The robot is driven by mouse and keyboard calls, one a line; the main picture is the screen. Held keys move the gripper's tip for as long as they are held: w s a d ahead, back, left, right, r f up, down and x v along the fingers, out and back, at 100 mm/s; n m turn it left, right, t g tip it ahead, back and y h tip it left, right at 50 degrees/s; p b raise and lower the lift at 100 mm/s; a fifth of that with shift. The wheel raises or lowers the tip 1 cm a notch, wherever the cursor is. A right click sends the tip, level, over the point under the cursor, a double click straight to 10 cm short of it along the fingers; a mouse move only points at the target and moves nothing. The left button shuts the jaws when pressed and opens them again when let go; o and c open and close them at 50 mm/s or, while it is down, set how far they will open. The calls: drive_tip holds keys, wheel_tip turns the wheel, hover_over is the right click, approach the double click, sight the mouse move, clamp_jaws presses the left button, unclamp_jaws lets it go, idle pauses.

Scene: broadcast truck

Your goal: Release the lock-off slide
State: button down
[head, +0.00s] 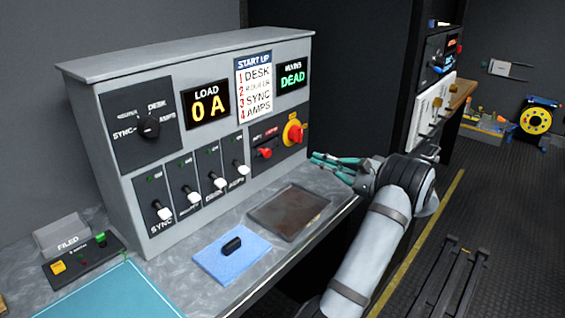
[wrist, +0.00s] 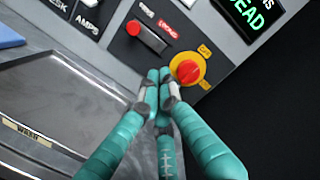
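The slide (head: 264,153) is a small red knob on the dark panel at the cabinet's lower right. My gripper (head: 315,158) has teal fingers and is in front of this panel. In the wrist view my gripper's fingertips (wrist: 159,76) are together, with nothing visible between them. They appear below and right of the slide, near the yellow-ringed red rotary knob (wrist: 188,71). I see no contact with the slide.
The red rotary knob (head: 294,133) is right of the slide. White-handled breakers (head: 194,197) line the cabinet's left. A dark tray (head: 290,212) and a blue pad (head: 232,262) with a black object lie on the counter below. The load display (head: 206,103) reads 0 A.

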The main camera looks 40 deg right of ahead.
drive_tip(key=p, duration=0.2)
approach(269, 146)
drive_tip(key=w+d, duration=0.3)
drive_tip(key=w, duration=0.1)
drive_tip(key=a, duration=0.3)
drive_tip(key=shift+w+r+p, duration=0.1)
drive_tip(key=shift+p, duration=0.3)
drive_tip(key=shift+a, duration=0.75)
